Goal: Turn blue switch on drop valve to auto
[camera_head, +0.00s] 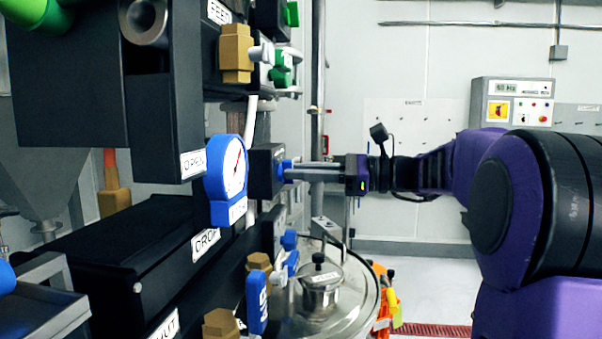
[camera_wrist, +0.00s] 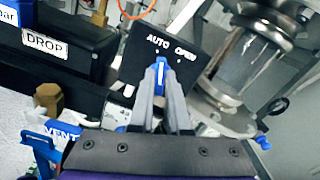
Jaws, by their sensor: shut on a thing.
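The blue switch (camera_wrist: 160,72) sits on a black box (camera_wrist: 146,47) marked AUTO on the left and OPEN on the right. My gripper (camera_wrist: 157,68) is shut on the blue switch, with one finger on each side of it. In the wrist view the switch's visible edge points roughly up, between the two labels; its exact setting is hard to tell. In the head view the black box (camera_head: 264,172) faces right, and my gripper (camera_head: 288,172) reaches it from the right. The fingers hide most of the switch there. A DROP label (camera_wrist: 44,44) is on black equipment to the left.
A blue gauge (camera_head: 230,170) stands left of the switch box. Below are brass fittings (camera_head: 258,262), blue handles (camera_head: 257,302) and a steel vessel lid (camera_head: 321,279). A VENT tag (camera_wrist: 64,131) is near my gripper's lower left. A control box (camera_head: 511,102) hangs on the back wall.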

